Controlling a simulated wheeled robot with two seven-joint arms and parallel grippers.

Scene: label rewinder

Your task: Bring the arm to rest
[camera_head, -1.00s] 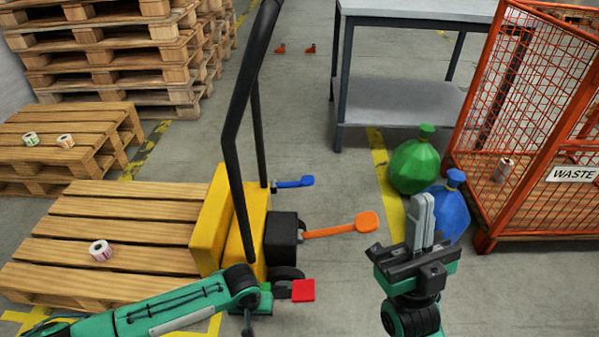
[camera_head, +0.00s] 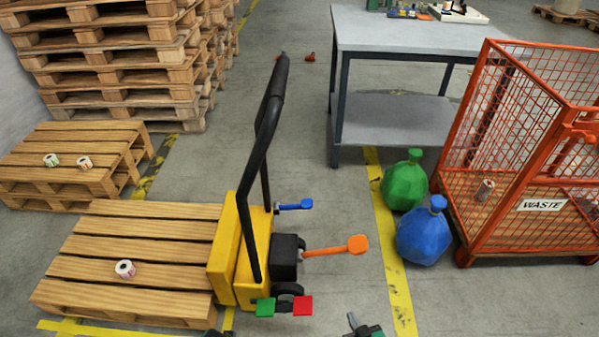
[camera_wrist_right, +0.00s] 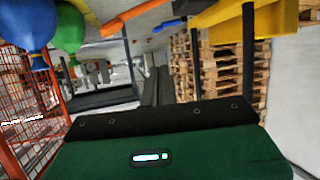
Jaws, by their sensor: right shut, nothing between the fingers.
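My right gripper (camera_head: 354,321) shows only as a small dark tip at the bottom edge of the head view, low over the floor right of the pallet truck. In the right wrist view its grey fingers (camera_wrist_right: 157,88) lie side by side, shut and empty, beyond the green wrist housing (camera_wrist_right: 170,155). Most of the right arm is out of the head view.
A yellow pallet truck (camera_head: 222,250) with orange, blue, red and green controls stands by a low pallet (camera_head: 95,270). Green (camera_head: 404,185) and blue (camera_head: 424,236) bags sit beside the orange waste cage (camera_head: 520,160). A grey table (camera_head: 420,38) stands behind. Floor between is clear.

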